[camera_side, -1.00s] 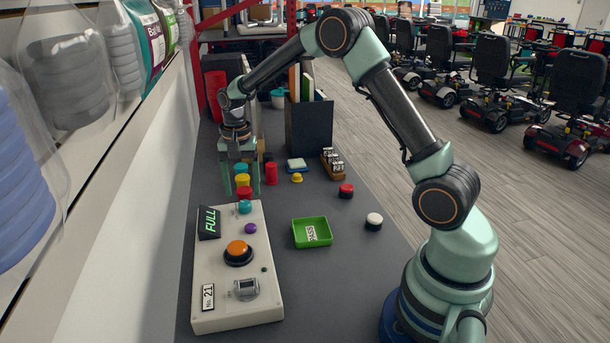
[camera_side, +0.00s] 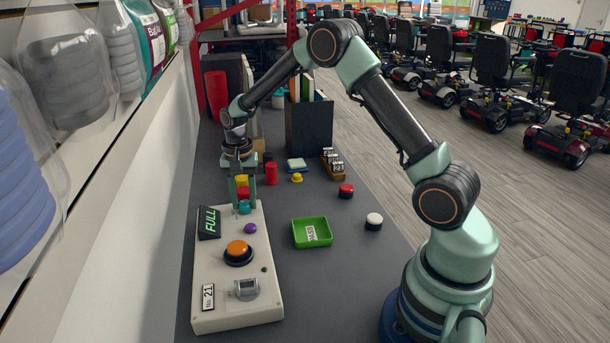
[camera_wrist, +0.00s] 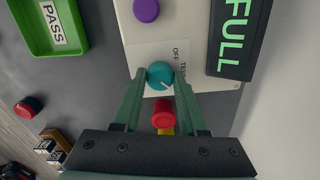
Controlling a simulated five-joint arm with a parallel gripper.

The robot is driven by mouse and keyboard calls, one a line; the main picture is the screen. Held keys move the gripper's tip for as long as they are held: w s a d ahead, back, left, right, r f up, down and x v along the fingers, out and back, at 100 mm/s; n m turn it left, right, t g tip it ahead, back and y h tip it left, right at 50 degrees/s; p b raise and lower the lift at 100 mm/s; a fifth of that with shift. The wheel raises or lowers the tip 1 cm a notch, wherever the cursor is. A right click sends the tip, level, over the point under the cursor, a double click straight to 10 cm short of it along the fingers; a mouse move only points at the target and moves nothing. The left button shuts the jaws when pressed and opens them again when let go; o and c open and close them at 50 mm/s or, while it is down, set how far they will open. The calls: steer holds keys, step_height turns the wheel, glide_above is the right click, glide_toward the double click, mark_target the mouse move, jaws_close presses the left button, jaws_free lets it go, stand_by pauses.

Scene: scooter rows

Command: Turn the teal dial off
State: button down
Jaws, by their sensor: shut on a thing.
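The teal dial (camera_wrist: 160,75) sits at the far end of the pale control box (camera_side: 213,290), and it also shows in the side view (camera_side: 244,207). A white pointer line on its top slants toward the lower right in the wrist view. "OFF" and "TEST" are printed beside it. My gripper (camera_wrist: 160,82) is shut on the dial, with one green fingertip on each side. In the side view my gripper (camera_side: 244,206) points down over the box's far end, its fingers partly in front of the red and yellow pieces.
A red cylinder (camera_wrist: 163,115) stands just behind the dial. A green tray (camera_side: 312,241) lies to the right on the dark table.

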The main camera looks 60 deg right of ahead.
steer(key=shift+n, duration=0.3)
steer(key=n, duration=0.3)
steer(key=shift+n, duration=0.4)
steer(key=n, duration=0.4)
steer(key=shift+n, duration=0.3)
steer(key=n, duration=0.4)
steer(key=shift+d+r, duration=0.1)
steer(key=shift+n, duration=2.4)
steer(key=shift+c, duration=2.2)
jaws_free()
